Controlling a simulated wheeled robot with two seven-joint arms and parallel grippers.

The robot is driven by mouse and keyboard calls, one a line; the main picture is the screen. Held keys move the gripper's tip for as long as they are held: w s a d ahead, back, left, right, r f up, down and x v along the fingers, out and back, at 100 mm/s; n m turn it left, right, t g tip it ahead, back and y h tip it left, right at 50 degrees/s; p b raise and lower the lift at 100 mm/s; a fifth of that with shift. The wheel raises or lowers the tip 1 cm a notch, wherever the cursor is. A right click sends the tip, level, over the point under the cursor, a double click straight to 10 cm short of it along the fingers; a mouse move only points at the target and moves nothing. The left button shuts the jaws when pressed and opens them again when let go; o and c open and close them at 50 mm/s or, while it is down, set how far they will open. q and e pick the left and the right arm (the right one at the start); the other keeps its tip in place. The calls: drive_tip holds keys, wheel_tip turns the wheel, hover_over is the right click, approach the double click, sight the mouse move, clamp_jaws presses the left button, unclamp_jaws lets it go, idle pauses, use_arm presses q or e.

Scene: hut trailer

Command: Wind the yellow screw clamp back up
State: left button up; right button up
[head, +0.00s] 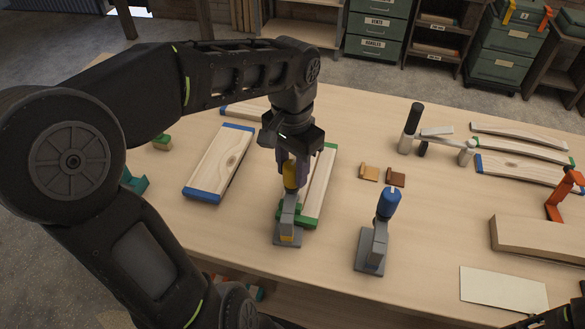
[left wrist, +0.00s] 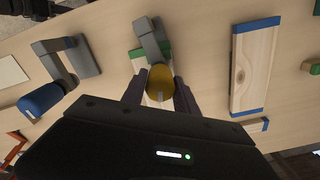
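The yellow screw clamp has a grey frame (head: 288,222) and a yellow handle (head: 290,178). It stands upright at the front of the table, at the near end of a green-ended wooden board (head: 318,190). My left gripper (head: 292,170) points down from above with a finger on each side of the handle. In the left wrist view, the yellow handle (left wrist: 161,82) sits between the two fingers, which appear to touch it. Whether the screw tip presses on the board is hidden. Part of my right arm shows at the bottom right corner; its fingers are not clear.
A blue-handled clamp (head: 377,235) stands close to the right. A blue-ended board (head: 219,162) lies to the left. Two small brown blocks (head: 382,174), a grey clamp with a black handle (head: 413,130) and an orange clamp (head: 562,195) are further right. Bare table lies between them.

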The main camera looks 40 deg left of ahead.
sight(292, 165)
use_arm(q)
drive_tip(key=o, duration=0.4)
drive_tip(key=shift+c, duration=0.2)
wheel_tip(292, 165, up, 8)
drive_tip(key=shift+f, duration=0.1)
idle(0.7)
